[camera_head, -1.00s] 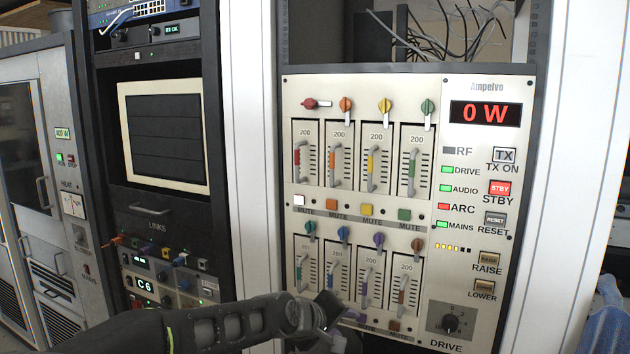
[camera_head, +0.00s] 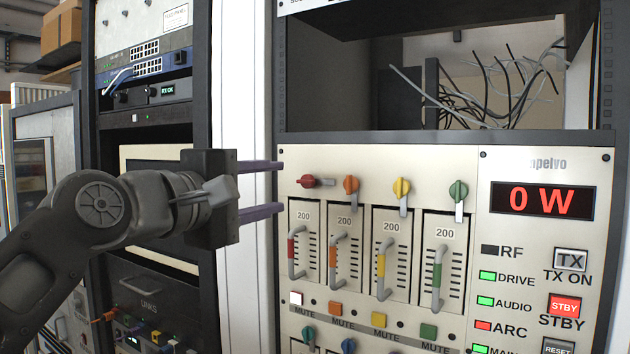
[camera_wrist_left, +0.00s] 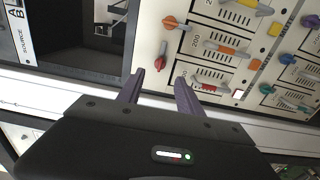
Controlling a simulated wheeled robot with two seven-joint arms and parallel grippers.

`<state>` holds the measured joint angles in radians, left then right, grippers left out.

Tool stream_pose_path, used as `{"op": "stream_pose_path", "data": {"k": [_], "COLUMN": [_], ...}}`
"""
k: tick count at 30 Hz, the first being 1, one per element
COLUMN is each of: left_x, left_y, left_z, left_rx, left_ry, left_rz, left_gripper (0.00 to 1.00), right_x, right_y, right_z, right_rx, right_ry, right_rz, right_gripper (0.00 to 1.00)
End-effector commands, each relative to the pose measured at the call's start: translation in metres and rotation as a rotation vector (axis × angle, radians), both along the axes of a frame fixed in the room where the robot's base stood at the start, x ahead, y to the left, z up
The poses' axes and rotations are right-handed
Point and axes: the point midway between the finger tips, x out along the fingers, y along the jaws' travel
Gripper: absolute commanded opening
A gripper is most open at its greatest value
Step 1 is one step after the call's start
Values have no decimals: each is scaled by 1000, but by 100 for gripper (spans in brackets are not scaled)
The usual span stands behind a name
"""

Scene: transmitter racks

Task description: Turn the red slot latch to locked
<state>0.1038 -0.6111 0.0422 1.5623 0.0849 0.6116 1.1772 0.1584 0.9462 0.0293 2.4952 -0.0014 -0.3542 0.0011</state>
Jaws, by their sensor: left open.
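The red slot latch (camera_head: 308,181) is at the top left of the cream transmitter panel, above the module with the red handle (camera_head: 292,255). Its lever lies horizontal, pointing right. My left gripper (camera_head: 281,187) is open and empty, just left of the latch at about its height, its two purple fingers one above the other. In the left wrist view the red latch (camera_wrist_left: 161,56) appears just beyond and between the fingertips (camera_wrist_left: 160,76). No contact shows. My right gripper is not in view.
The orange latch (camera_head: 351,186), yellow latch (camera_head: 402,188) and green latch (camera_head: 458,192) sit to the right, their levers pointing down. An open bay with loose cables (camera_head: 490,95) is above the panel. A white rack post (camera_head: 246,270) stands left of the panel.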

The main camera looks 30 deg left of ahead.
Motion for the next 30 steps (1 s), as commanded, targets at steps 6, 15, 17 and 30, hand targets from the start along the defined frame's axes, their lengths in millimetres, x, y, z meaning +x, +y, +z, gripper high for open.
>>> {"op": "stream_pose_path", "data": {"k": [6, 15, 17, 30], "left_x": [0, 15, 23, 77], "left_y": [0, 0, 0, 2], "left_z": [0, 1, 1, 0], "left_rx": [0, 0, 1, 0], "left_ry": [0, 3, 3, 1], "left_rz": [0, -1, -2, 1], "left_gripper": [43, 43, 43, 43], "right_x": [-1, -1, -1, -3], "right_y": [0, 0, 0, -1], "right_z": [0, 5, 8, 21], "right_rx": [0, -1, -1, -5], "right_ry": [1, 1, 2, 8], "right_rz": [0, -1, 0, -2], "right_gripper": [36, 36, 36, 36]}}
